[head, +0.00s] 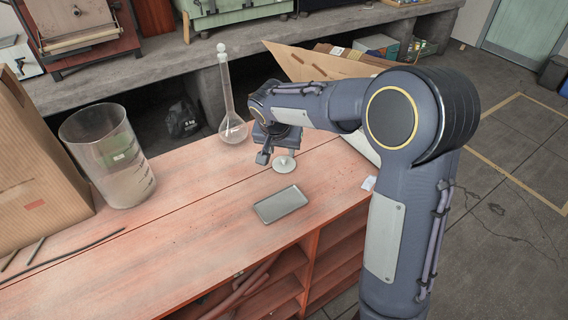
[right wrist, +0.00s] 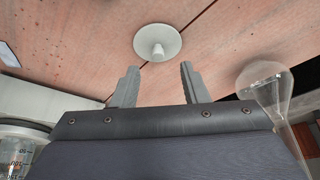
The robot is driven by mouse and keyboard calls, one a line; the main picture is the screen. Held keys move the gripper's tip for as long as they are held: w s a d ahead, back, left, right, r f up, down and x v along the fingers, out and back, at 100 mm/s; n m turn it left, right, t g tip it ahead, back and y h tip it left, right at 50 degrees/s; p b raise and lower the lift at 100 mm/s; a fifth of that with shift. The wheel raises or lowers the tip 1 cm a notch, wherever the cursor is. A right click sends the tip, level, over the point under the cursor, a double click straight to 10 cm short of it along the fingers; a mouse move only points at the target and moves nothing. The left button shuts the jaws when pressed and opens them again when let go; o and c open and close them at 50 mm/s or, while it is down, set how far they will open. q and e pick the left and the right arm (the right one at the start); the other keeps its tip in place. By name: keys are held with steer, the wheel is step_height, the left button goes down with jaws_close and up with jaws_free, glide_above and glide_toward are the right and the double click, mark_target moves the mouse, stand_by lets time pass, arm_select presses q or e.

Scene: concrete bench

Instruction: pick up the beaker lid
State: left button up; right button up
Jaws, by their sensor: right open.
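The beaker lid (head: 284,166) is a pale grey disc with a small knob on top, lying on the reddish wooden bench top. In the right wrist view the lid (right wrist: 172,38) lies just beyond the fingertips, in line with the gap between them. My right gripper (head: 274,153) is over the bench, close to the lid, with part of it hidden by its own wrist. In the right wrist view its two fingers (right wrist: 159,69) are apart with nothing between them. My left gripper is not in view.
A large glass beaker (head: 108,150) and a cardboard box (head: 35,180) stand at the left. A long-necked round flask (head: 232,128) stands just behind the gripper. A graduated vessel (right wrist: 17,150) shows at the right wrist view's lower left.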

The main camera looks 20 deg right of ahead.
mark_target(284, 158)
steer(key=x, duration=0.5)
steer(key=shift+s+p, duration=0.1)
steer(key=shift+p, duration=0.25)
jaws_close()
